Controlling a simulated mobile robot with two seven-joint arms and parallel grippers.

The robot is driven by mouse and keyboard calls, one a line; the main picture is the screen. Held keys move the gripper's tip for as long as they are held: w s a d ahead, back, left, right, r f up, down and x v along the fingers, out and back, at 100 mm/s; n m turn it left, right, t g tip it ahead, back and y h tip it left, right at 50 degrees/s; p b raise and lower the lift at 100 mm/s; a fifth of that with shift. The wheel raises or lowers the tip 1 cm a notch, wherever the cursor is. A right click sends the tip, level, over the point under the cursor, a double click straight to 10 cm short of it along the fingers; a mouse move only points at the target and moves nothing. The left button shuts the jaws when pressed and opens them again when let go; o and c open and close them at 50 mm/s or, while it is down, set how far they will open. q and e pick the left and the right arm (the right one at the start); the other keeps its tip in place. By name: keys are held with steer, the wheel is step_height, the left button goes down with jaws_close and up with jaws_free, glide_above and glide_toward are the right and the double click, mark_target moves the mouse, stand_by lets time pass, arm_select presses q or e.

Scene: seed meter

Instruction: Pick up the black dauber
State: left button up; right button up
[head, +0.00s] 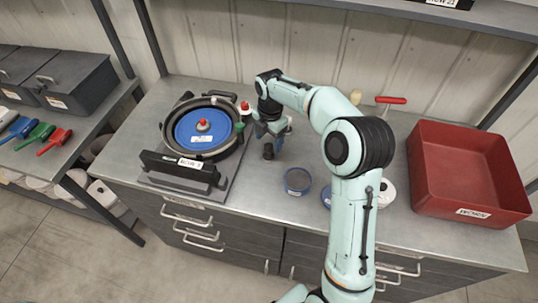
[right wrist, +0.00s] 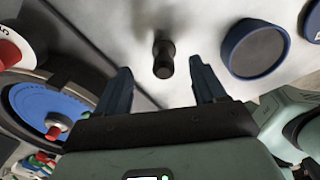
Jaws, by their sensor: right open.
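The black dauber (head: 268,152) stands on the grey bench, right of the seed meter (head: 203,127) with its blue disc. In the right wrist view the dauber (right wrist: 163,58) appears between and just beyond the two fingertips, with clear space on both sides. My right gripper (head: 271,131) is open and empty, pointing down over the dauber. Its spread fingers also show in the right wrist view (right wrist: 161,72). Contact with the dauber is not visible. My left gripper is not in view.
A round blue-rimmed dish (head: 297,181) stands right of the dauber, with another blue-rimmed item (head: 326,196) partly behind my arm. A red bin (head: 465,138) is at the right. A red-handled tool (head: 390,100) lies near the wall. A black labelled holder (head: 180,168) fronts the seed meter.

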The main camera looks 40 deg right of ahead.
mark_target(269, 151)
steer(key=shift+f, duration=0.6)
steer(key=f, duration=0.3)
steer(key=shift+s+a+f, duration=0.2)
steer(key=shift+s+f, duration=0.1)
steer(key=shift+f, duration=0.55)
steer(key=shift+w, duration=0.1)
steer(key=c, duration=1.2)
